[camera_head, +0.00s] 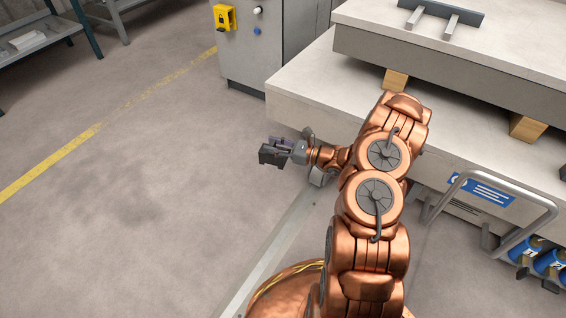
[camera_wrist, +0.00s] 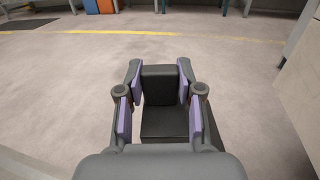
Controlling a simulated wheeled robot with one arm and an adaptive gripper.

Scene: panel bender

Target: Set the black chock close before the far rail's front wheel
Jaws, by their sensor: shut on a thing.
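The black chock (camera_wrist: 163,119) is between the two purple-padded fingers of my gripper (camera_wrist: 161,90) in the wrist view. In the head view the chock (camera_head: 269,156) shows at the tip of my gripper (camera_head: 283,149), off the left side of the machine and seemingly above the floor. My gripper is shut on it. A metal rail strip (camera_head: 262,265) runs along the floor beside my arm. A grey rounded part, perhaps a wheel (camera_head: 318,178), shows just below my wrist, partly hidden by the arm. I cannot tell which rail it belongs to.
The panel bender's pale bed (camera_head: 300,98) stands right of the gripper, with wooden blocks (camera_head: 529,127) on it. A grey cabinet (camera_head: 275,50) stands behind. A metal handle frame (camera_head: 520,200) is at right. The floor at left is open, with a yellow line (camera_head: 100,128).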

